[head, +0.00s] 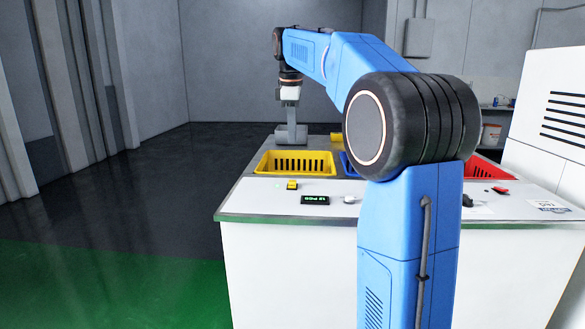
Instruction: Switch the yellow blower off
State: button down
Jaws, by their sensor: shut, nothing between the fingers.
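My gripper (290,98) is at the end of my arm, pointing down over the far left part of the bench. It is small in this view, and its fingers are hard to tell from the grey post (291,118) just below or behind it. It looks shut and empty. A small yellow and dark device (292,184) sits on the near bench top, in front of the yellow crate. A yellow object (336,137) lies farther back, partly hidden by my arm. I cannot tell which of these is the blower, and no switch position is readable.
A yellow slotted crate (295,155) stands on the bench (270,205), with a red crate (487,171) to the right and a blue one mostly hidden behind my arm. A black display (315,200) and a white rounded object (349,199) lie in front. The floor at left is clear.

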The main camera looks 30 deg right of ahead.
aim_at(293, 181)
jog(key=f, duration=0.4)
jog(key=w+d+f, duration=0.1)
jog(key=f, duration=0.4)
jog(key=w+f, duration=0.1)
jog(key=f, duration=0.4)
jog(key=shift+d, duration=0.2)
